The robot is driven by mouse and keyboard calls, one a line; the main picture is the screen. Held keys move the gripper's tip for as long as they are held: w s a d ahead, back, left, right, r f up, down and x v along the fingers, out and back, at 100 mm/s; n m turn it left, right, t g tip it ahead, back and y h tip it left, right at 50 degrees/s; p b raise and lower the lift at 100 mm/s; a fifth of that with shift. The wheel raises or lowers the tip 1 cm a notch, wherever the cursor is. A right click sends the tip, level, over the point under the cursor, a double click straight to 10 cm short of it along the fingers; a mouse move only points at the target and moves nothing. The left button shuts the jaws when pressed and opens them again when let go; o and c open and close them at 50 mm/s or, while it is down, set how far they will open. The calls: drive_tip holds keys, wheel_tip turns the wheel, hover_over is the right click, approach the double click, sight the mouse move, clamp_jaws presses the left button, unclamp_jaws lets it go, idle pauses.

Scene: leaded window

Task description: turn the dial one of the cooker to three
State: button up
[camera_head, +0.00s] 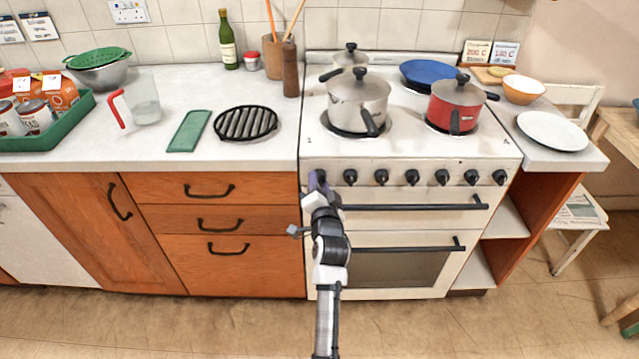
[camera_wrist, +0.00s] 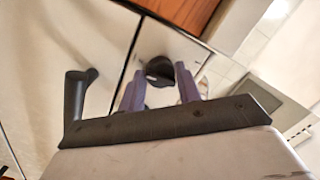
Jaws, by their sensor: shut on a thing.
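The white cooker (camera_head: 395,224) stands in the right half of the head view, with a row of black dials along its front. My gripper (camera_head: 317,182) is at the left end of this row and hides most of the leftmost dial there. In the wrist view, a black dial (camera_wrist: 160,70) sits between the two purple fingers of my gripper (camera_wrist: 160,84). The gripper is shut on this dial, a finger on each side. The dial's marks and pointer cannot be read.
A black oven handle (camera_head: 420,206) runs just below the dials; part of it shows in the wrist view (camera_wrist: 76,95). A steel pot (camera_head: 357,100) and a red pot (camera_head: 455,105) stand on the hob. Wooden drawers (camera_head: 222,265) adjoin the cooker's left side.

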drive_tip(key=shift+m, duration=0.6)
drive_tip(key=o, duration=1)
drive_tip(key=shift+c, duration=0.2)
drive_tip(key=shift+s, duration=0.1)
drive_tip(key=s+d+b, duration=0.1)
drive_tip(key=s+b, duration=0.2)
drive_tip(key=s, duration=1)
drive_tip(key=shift+s+d, duration=0.3)
drive_tip(key=shift+d, duration=0.05)
